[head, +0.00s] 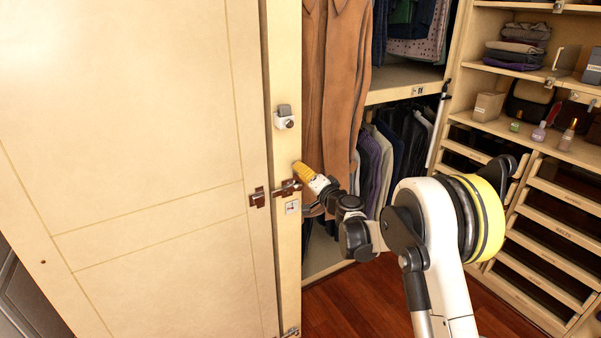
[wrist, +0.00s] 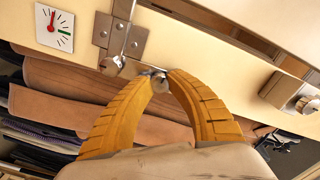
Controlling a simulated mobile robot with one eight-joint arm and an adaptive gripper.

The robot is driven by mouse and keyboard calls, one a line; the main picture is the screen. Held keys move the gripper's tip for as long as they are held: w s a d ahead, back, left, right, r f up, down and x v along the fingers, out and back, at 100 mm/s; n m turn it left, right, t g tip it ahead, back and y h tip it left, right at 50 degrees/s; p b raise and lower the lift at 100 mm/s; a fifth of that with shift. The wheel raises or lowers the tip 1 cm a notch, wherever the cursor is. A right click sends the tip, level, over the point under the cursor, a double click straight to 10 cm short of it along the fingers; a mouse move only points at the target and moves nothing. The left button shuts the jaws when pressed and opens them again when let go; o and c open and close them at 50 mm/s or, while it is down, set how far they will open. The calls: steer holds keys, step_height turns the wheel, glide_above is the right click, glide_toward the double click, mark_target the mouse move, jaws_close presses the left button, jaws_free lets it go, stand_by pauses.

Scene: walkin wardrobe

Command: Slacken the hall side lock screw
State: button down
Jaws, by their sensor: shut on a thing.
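My gripper (head: 299,184) is at the brown latch (head: 284,188) on the pale post beside the door. In the wrist view its yellow fingers (wrist: 163,76) curve together and are shut on a small rounded grey metal piece (wrist: 160,84), which looks like the lock screw. The fingers hide part of it. The brown latch plate (wrist: 133,42) with its screws and a shiny metal rod lies just beyond the fingertips. I cannot tell how far the screw is turned. The matching brown plate (head: 257,198) sits on the door's edge.
A small white dial (head: 292,207) is below the latch; its red pointer shows in the wrist view (wrist: 52,22). A grey knob fitting (head: 285,117) is above. The cream door (head: 150,150) fills the left. Brown clothing (head: 338,80) hangs close behind my gripper. Shelves and drawers stand right.

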steer(key=shift+n, duration=0.5)
steer(key=c, duration=1.2)
jaws_free()
steer(key=v, duration=1.2)
steer(key=shift+r, duration=0.1)
